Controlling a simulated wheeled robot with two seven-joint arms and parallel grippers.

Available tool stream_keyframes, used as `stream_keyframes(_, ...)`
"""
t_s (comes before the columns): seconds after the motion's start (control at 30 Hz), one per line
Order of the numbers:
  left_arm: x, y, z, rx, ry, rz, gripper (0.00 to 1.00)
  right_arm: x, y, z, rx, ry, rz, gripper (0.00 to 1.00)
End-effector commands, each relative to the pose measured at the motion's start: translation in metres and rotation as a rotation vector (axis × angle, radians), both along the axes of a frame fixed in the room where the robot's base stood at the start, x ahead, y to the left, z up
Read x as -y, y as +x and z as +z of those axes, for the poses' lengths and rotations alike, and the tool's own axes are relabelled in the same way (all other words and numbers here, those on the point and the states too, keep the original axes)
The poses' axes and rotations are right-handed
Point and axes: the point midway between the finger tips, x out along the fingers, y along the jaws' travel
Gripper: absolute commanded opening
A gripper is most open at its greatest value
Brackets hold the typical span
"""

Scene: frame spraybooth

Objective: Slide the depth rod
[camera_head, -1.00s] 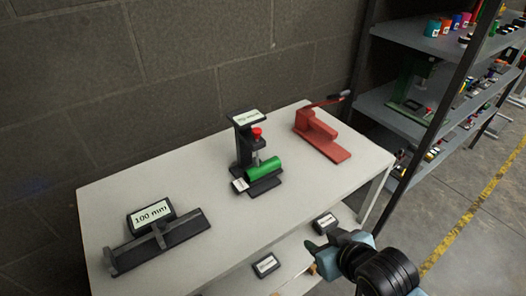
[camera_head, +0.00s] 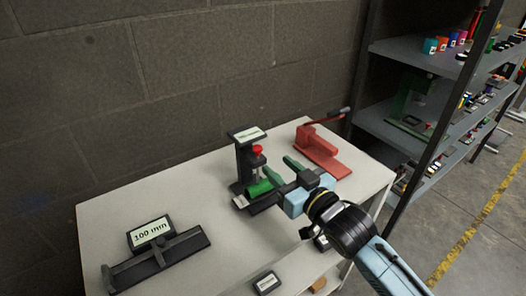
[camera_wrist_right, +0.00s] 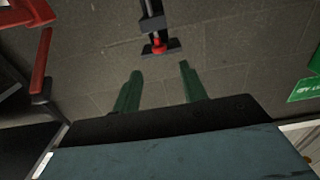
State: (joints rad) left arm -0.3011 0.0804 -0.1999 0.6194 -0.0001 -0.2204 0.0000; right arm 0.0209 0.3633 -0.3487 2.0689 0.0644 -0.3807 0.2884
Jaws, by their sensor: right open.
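I cannot tell for sure which part is the depth rod. A black stand (camera_head: 244,160) with a red knob (camera_head: 257,149) on its upright part stands on the white table. A green cylinder (camera_head: 258,188) lies at its foot, partly hidden by my right gripper. My right gripper (camera_head: 282,169) is open, with green fingers, at the right side of the stand. In the right wrist view the gripper (camera_wrist_right: 160,84) shows its fingers apart with nothing between them, and the red knob (camera_wrist_right: 160,46) lies beyond their tips. My left gripper is out of view.
A red lever tool (camera_head: 322,155) stands at the table's far right corner. A black fixture (camera_head: 160,262) with a "100 mm" sign (camera_head: 151,233) is at the left front of the white table (camera_head: 115,222). A stocked grey shelf (camera_head: 420,60) stands at right.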

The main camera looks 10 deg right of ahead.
Motion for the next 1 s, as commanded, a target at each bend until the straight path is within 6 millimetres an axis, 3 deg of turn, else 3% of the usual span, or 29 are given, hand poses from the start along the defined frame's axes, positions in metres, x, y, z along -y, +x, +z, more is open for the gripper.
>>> stream_keyframes(0.13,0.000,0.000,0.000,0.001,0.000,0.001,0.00,-0.012,0.029,0.001,0.002,0.001,-0.001,0.43)
stream_keyframes(0.33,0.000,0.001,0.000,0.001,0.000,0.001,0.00,-0.023,0.057,0.000,0.001,0.000,0.000,0.43)
stream_keyframes(0.5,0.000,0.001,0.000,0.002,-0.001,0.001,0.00,-0.027,0.067,0.000,-0.001,0.000,0.000,0.43)
stream_keyframes(0.8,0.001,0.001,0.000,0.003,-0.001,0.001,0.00,-0.028,0.069,0.000,-0.001,0.000,0.000,0.43)
stream_keyframes(1.0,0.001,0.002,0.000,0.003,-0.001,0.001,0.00,-0.028,0.069,0.000,-0.001,0.000,0.000,0.18)
